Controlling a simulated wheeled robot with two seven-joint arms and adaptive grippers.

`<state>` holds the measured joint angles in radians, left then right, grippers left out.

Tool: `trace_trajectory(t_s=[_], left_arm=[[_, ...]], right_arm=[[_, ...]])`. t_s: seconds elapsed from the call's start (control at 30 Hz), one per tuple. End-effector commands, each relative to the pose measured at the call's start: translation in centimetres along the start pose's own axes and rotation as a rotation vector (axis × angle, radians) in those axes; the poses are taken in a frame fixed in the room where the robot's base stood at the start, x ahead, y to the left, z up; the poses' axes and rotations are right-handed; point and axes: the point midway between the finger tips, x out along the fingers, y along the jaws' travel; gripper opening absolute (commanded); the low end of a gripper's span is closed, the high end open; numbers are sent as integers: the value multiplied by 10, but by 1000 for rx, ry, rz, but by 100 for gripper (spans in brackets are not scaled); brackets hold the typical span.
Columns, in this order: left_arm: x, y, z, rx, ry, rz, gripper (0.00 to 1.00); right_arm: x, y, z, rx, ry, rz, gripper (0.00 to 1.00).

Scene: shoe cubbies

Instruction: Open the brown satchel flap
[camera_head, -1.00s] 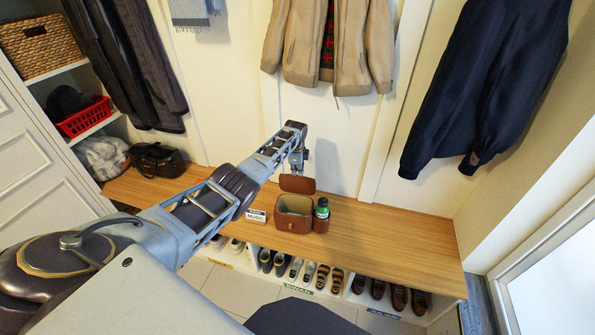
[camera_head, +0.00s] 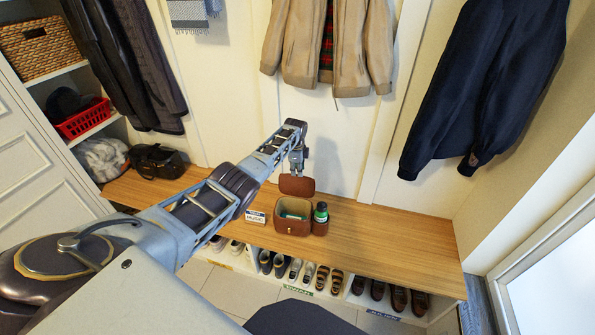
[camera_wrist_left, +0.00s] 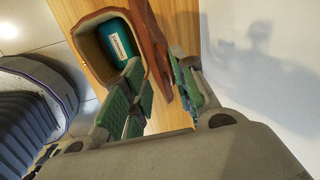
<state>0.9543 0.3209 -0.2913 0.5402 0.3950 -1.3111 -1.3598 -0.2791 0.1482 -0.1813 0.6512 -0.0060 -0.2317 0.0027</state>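The brown satchel (camera_head: 291,228) stands on the wooden bench with its mouth open. Its flap (camera_head: 297,186) is up at the back, on the wall side. The wrist view shows the satchel rim (camera_wrist_left: 82,48), a teal labelled item (camera_wrist_left: 117,40) inside it, and the flap edge-on (camera_wrist_left: 150,42). My left gripper (camera_head: 297,173) is over the flap at the back. In the wrist view its green-padded fingers (camera_wrist_left: 162,96) are apart, with the flap reaching between them; I cannot tell whether they touch it. My right gripper is not in view.
A black bag (camera_head: 157,160) is at the bench's left end. The bench's right part (camera_head: 400,238) is clear. A tan jacket (camera_head: 330,45) hangs above.

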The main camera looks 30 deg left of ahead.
Motion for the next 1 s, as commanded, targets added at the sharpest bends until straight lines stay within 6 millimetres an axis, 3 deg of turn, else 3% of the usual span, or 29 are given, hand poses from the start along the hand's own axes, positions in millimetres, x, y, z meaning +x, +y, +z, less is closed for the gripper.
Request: trace_trajectory(t_s=[1.0], left_arm=[[-39,-19,0,-1,-1,1,27]], right_arm=[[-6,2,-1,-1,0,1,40]])
